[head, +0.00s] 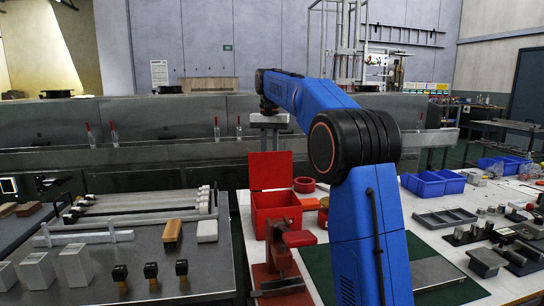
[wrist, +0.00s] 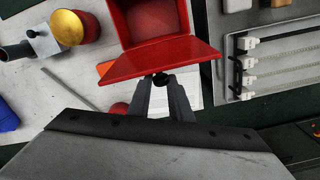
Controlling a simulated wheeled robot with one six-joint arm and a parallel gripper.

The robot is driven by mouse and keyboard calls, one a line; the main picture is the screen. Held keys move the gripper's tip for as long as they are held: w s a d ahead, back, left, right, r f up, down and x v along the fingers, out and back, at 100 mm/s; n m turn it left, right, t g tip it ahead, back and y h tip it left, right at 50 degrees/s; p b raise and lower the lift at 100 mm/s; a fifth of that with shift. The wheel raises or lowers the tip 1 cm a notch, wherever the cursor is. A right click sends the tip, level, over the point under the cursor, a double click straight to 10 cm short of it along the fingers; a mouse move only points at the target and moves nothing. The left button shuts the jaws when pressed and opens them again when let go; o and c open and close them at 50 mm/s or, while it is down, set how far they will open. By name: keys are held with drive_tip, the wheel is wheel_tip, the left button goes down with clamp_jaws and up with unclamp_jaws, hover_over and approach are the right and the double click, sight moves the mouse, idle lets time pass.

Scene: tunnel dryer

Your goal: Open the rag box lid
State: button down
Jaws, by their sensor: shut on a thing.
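The red rag box (head: 278,222) stands on the white table in the head view, its lid (head: 270,170) raised nearly upright at the back and its mouth open. In the wrist view the box (wrist: 122,22) shows its inside at the top, and the lid (wrist: 160,62) slants across in front of it. My gripper (wrist: 162,84) is shut on the lid at its near edge, around a small dark part there. In the head view my wrist is above the lid, and the fingertips are hard to make out.
A red vise (head: 282,255) stands in front of the box, and a red tape roll (head: 304,184) lies beside it. Blue bins (head: 432,184) are to the right. A metal bench with rods (head: 140,215) is at left. In the wrist view a brass-coloured round piece (wrist: 67,27) is near the box.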

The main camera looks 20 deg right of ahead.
drive_tip(key=shift+w+a+f, duration=0.25)
drive_tip(key=shift+w, duration=0.35)
drive_tip(key=c, duration=1.6)
unclamp_jaws()
drive_tip(key=shift+w+a, duration=0.1)
drive_tip(key=shift+a, duration=0.05)
